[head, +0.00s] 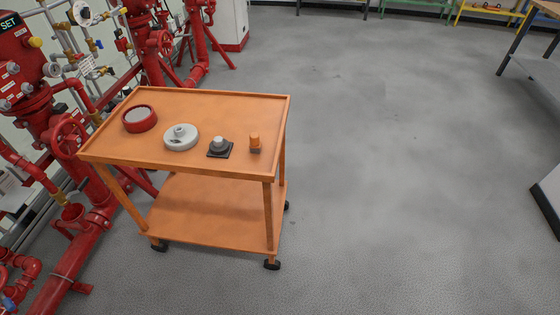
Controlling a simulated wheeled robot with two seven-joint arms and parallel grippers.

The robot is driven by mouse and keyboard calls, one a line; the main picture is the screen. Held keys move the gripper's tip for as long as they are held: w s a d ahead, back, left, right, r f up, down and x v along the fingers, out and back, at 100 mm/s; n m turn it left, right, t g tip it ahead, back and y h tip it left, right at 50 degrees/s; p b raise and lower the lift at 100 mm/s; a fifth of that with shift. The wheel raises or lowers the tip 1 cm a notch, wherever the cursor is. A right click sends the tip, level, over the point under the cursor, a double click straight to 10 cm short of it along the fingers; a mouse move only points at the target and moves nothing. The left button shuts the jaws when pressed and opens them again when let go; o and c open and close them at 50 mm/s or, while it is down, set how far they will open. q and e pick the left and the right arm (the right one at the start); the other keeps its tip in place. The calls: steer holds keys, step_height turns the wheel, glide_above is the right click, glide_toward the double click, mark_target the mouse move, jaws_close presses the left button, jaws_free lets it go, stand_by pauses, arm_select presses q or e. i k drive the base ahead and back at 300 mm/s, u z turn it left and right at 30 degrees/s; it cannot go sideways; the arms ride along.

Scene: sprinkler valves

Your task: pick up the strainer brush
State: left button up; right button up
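On the top of the orange cart (215,105) stand a few small objects in a loose row. The rightmost is a small upright piece with an orange upper part and a dark lower part (255,142), near the cart's front right corner; it may be the strainer brush, but I cannot tell for certain at this size. Left of it is a black square base with a grey knob (219,148). Further left are a light grey disc with a raised hub (181,138) and a red ring with a grey centre (140,118). Neither of my grippers is in view.
Red sprinkler pipes, valves and handwheels (68,137) crowd the left side, close to the cart. The cart has a low rim, a lower shelf (200,212) and black casters. Grey floor (400,170) is open to the right. A bench (535,65) stands at the far right.

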mark_target(254, 145)
steer(key=z, duration=0.3)
steer(key=k, duration=0.7)
steer(key=z, duration=0.45)
steer(key=i, duration=1.65)
steer(key=u, duration=1.65)
steer(key=i, duration=0.65)
steer(key=u, duration=0.65)
